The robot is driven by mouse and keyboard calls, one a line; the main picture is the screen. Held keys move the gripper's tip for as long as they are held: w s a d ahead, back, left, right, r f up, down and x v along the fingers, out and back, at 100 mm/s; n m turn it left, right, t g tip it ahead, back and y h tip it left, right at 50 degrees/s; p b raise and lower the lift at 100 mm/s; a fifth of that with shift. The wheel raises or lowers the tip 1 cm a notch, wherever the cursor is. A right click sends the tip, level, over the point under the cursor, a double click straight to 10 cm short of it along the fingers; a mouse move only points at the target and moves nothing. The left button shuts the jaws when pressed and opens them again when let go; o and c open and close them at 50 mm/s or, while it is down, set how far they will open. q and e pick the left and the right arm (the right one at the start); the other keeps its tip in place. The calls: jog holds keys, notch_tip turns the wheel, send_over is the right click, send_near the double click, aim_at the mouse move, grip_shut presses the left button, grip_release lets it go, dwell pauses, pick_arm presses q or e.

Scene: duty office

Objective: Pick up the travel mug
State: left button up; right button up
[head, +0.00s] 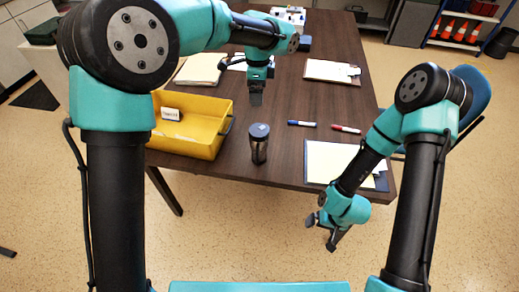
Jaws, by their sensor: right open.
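The travel mug (259,148) is dark with a dark lid and stands upright on the brown table (275,178), near its front edge. My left gripper (256,99) points down over the table, behind and above the mug in the picture, apart from it. Its fingers are seen end-on and small, so I cannot tell whether they are open. My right gripper (321,233) is open and empty, in front of the table's front edge, to the right of the mug and lower in the picture.
A yellow bin (207,138) with a small white labelled item (171,114) stands left of the mug. Blue (302,124) and red (346,129) markers lie to the right, by a paper pad (328,158). A clipboard (332,71) lies farther back.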

pick_arm(q)
send_over(259, 130)
jog(key=f, duration=1.2)
jog(key=shift+w+a+f, duration=0.15)
jog(key=shift+w, duration=0.2)
jog(key=shift+s+f, duration=0.15)
jog(key=shift+f, duration=1.15)
jog(key=shift+s+f, duration=0.1)
jog(key=shift+f, duration=1.2)
jog(key=c, duration=1.3)
jog(key=shift+r, duration=0.1)
